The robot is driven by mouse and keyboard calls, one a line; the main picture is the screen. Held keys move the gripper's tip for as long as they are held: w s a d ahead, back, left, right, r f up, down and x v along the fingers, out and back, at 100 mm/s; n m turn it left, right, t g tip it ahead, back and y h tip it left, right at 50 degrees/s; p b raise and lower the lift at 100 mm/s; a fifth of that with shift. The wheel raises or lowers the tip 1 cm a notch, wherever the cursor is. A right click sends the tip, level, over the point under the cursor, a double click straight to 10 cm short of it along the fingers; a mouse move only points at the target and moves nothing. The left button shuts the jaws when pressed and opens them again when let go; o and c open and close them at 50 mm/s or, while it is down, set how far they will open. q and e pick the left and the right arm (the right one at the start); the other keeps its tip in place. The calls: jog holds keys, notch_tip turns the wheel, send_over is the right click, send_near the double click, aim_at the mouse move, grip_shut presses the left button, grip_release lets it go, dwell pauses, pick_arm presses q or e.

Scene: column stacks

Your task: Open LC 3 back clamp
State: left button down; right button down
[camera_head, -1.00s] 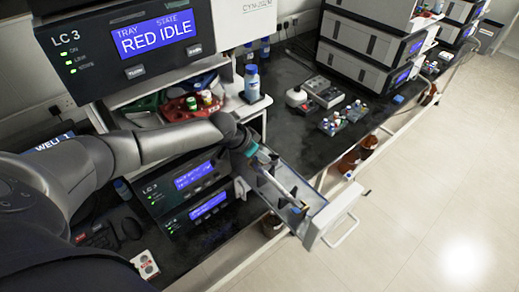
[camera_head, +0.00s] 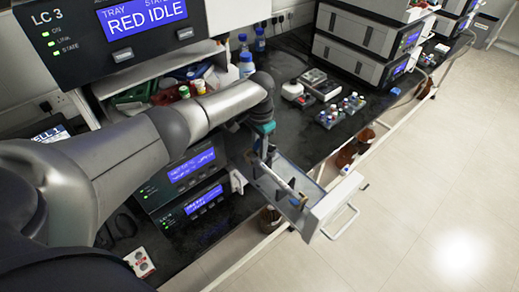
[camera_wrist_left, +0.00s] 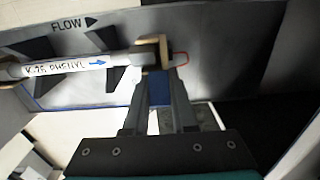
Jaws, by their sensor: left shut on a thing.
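The open LC 3 drawer (camera_head: 320,208) sticks out from the lower LC 3 unit (camera_head: 190,172). A white column (camera_head: 285,186) lies along it, and the wrist view shows its handwritten label and blue arrow (camera_wrist_left: 70,67). The tan back clamp (camera_wrist_left: 150,50) sits around the column end nearest the unit. My left gripper (camera_head: 263,152) points down into the drawer's back part. The fingertips partly hide the clamp. My right gripper is not in view.
The drawer's white handle (camera_head: 342,222) hangs over the bench edge. Small trays of vials (camera_head: 340,110) stand on the dark bench (camera_head: 275,75) to the right. The floor at right is clear.

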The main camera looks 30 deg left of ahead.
pick_arm(q)
jog(key=shift+s+f, duration=0.1)
dwell(0.3)
jog(key=c, duration=0.7)
grip_release()
notch_tip(320, 180, up, 15)
jog(key=shift+r+p, duration=0.2)
jog(key=shift+p, duration=0.1)
jog(key=shift+f, duration=0.1)
